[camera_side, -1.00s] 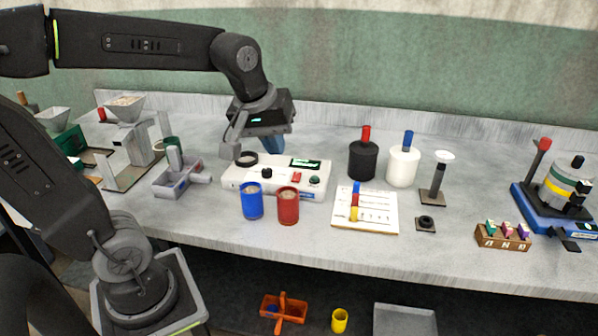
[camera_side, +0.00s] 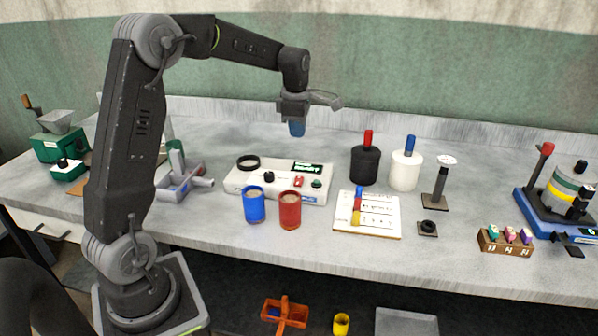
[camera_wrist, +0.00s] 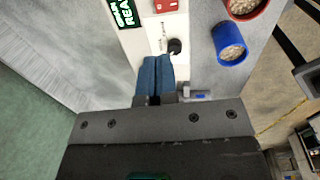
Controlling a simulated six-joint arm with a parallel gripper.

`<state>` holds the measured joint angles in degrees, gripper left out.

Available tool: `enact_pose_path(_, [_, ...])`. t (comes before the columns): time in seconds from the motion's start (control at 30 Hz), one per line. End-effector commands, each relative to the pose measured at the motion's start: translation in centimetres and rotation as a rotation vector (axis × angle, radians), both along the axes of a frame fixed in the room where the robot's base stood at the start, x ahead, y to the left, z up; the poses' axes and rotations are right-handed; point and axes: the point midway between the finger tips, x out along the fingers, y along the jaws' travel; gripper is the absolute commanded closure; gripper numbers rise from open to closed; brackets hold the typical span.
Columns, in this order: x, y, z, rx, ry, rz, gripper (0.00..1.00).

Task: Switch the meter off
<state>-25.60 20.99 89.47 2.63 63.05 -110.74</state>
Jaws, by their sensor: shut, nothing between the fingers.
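The meter (camera_side: 235,180) is a white box on the bench. It has a lit green display (camera_side: 308,169) that seems to read READY, a red switch (camera_side: 299,182), a black knob (camera_side: 268,177), a dark green button (camera_side: 316,184) and a black ring at its left end. My gripper (camera_side: 297,134) hangs above and behind the meter, clear of it, with its blue fingers shut and empty. In the wrist view the fingers (camera_wrist: 154,60) point towards the knob (camera_wrist: 175,46), with the display (camera_wrist: 125,12) and the red switch (camera_wrist: 166,5) beyond. The switch's position is unclear.
A blue cup (camera_side: 254,207) and a red cup (camera_side: 290,211) of grain stand close in front of the meter.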

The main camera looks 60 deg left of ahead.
Motion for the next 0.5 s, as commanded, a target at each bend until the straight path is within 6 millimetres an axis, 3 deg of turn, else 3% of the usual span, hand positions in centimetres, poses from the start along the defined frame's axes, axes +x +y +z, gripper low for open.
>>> enact_pose_path(0.27, [0.0,0.0,-0.3,0.000,0.000,-0.003,1.00])
enact_pose_path(0.5, [0.2,0.2,-3.7,-0.003,0.005,-0.004,1.00])
